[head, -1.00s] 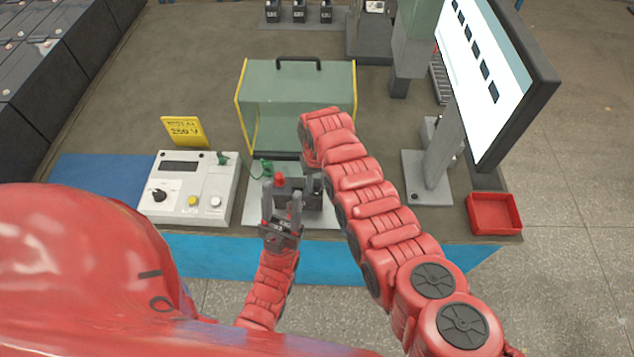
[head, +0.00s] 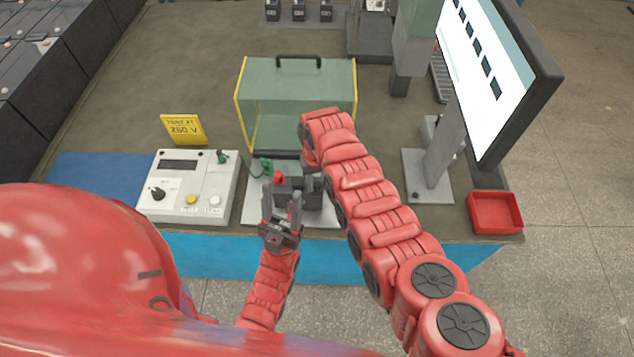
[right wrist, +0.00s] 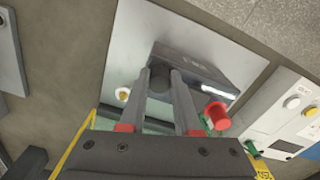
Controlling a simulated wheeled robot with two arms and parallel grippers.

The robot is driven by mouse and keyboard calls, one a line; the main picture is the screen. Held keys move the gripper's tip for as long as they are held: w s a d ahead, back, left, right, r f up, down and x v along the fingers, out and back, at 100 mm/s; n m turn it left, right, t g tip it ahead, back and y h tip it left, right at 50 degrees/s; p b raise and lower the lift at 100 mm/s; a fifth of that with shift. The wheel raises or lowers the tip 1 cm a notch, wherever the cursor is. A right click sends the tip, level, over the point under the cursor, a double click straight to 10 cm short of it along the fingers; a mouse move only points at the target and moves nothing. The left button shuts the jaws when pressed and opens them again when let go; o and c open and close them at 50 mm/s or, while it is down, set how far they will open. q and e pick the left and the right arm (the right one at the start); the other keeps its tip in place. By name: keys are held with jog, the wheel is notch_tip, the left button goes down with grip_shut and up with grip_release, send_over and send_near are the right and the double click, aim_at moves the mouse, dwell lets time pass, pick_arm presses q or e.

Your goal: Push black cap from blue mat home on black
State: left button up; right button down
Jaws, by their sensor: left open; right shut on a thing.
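The dark battery block (head: 296,192) stands on a light plate (head: 245,214) at the table's front. It also shows in the right wrist view (right wrist: 200,66). A red cap (head: 279,177) is on its left side; the right wrist view shows it too (right wrist: 217,115). My right gripper (right wrist: 160,80) is shut on the black cap (right wrist: 159,78), at the block. Whether the cap is fully seated cannot be told. In the head view my right arm mostly hides that spot. My left gripper (head: 282,193) is open in front of the block. The blue mat (head: 95,178) lies at the left, bare where visible.
A white meter box (head: 190,188) stands left of the block, with a yellow sign (head: 183,130) behind it. A green guard box (head: 300,85) is behind the block. A monitor stand (head: 428,175) and red tray (head: 495,212) are at the right.

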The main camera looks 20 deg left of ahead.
jog(key=shift+c, duration=0.3)
grip_release()
dwell(0.3)
jog(key=shift+r+p, duration=1.05)
jog(key=shift+r, duration=0.25)
jog(key=shift+r+p, duration=1.15)
jog(key=shift+r, duration=1.05)
